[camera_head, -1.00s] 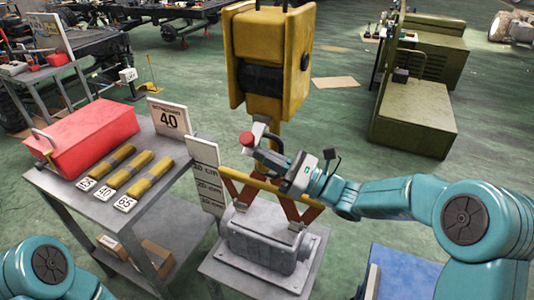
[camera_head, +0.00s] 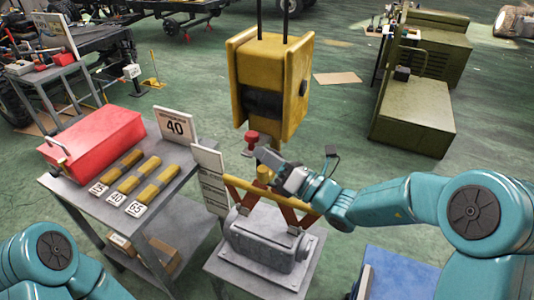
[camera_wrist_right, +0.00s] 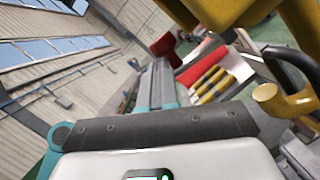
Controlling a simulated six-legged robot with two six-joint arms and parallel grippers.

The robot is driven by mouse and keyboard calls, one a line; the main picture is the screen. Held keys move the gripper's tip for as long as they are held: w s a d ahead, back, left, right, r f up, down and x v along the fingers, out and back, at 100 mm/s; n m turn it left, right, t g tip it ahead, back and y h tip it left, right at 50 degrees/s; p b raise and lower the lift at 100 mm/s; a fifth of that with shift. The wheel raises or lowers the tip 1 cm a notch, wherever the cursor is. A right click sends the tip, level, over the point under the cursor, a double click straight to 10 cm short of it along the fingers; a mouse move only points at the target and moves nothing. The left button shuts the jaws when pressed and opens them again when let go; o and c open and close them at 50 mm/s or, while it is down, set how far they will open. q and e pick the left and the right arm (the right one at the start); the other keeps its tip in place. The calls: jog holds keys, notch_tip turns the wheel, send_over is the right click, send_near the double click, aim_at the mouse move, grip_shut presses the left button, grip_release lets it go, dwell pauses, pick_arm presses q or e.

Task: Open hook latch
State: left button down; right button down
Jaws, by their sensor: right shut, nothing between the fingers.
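A yellow hoist block (camera_head: 272,85) with a dark band hangs over a grey machine part on a stand. A small yellow piece of the hook (camera_head: 264,172) shows below it, partly hidden by my right gripper. A red knob-like piece (camera_head: 251,138) shows just left of the fingers. In the wrist view, a curved yellow hook end (camera_wrist_right: 287,102) is at the right, beside a dark curved bar (camera_wrist_right: 292,66); I cannot tell if that bar is the latch. My right gripper (camera_head: 266,156) is shut and empty, close to the hook; contact is unclear. My left gripper is out of view.
The grey machine part (camera_head: 268,238) carries a yellow beam and orange-red slings under my right gripper. A grey table (camera_head: 185,170) at left holds a red toolbox (camera_head: 95,140), yellow rolls and number cards. Green cabinets (camera_head: 415,115) stand behind at right.

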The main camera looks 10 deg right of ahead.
jog(key=shift+w+r, duration=0.15)
jog(key=shift+r, duration=0.5)
jog(key=shift+w+a+f, duration=0.1)
jog(key=shift+w+f, duration=0.05)
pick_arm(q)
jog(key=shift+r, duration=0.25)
pick_arm(e)
jog(key=shift+f, duration=0.15)
